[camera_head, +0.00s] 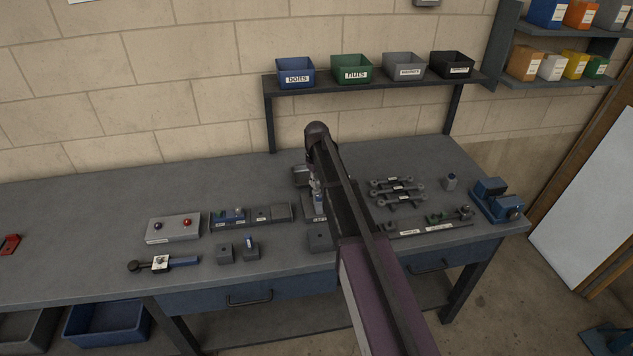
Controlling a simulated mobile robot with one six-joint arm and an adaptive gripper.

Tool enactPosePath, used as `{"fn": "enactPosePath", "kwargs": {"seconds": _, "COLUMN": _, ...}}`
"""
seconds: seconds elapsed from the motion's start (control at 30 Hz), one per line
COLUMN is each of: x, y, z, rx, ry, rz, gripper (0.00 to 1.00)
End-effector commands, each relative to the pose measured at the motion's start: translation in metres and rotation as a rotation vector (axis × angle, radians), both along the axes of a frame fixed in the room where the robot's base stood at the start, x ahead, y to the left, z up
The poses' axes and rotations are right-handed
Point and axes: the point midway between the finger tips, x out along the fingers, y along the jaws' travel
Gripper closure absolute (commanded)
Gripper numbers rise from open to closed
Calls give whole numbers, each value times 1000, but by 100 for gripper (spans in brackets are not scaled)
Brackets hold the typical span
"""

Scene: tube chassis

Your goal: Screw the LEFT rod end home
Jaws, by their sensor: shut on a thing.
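My gripper (317,190) points down over the middle of the bench, beside my arm. It is shut on a small part, too small and too covered to make out; I cannot tell whether it is the left rod end. A grey fixture with a pale label stands right below it, partly hidden by my arm. Several dark rods with ring-shaped ends (398,187) lie side by side to the right of my arm. A labelled grey strip (425,228) in front of them carries small parts, one of them green.
A blue vice (494,199) stands at the right end of the bench (90,205). Labelled bins, including a green one (351,69), line the rear shelf.

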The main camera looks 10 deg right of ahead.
Motion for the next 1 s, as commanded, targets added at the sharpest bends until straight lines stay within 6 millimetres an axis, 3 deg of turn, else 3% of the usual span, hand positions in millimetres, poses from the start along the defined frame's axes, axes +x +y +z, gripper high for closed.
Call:
{"fn": "enactPosePath", "kwargs": {"seconds": 0.3, "x": -3, "y": 0, "z": -1, "rx": 0, "ry": 7, "rz": 215, "gripper": 100}}
{"fn": "enactPosePath", "kwargs": {"seconds": 0.77, "x": -3, "y": -1, "z": -1, "rx": -1, "ry": 6, "rz": 251, "gripper": 100}}
{"fn": "enactPosePath", "kwargs": {"seconds": 1.0, "x": -3, "y": -1, "z": -1, "rx": 0, "ry": 7, "rz": 364, "gripper": 100}}
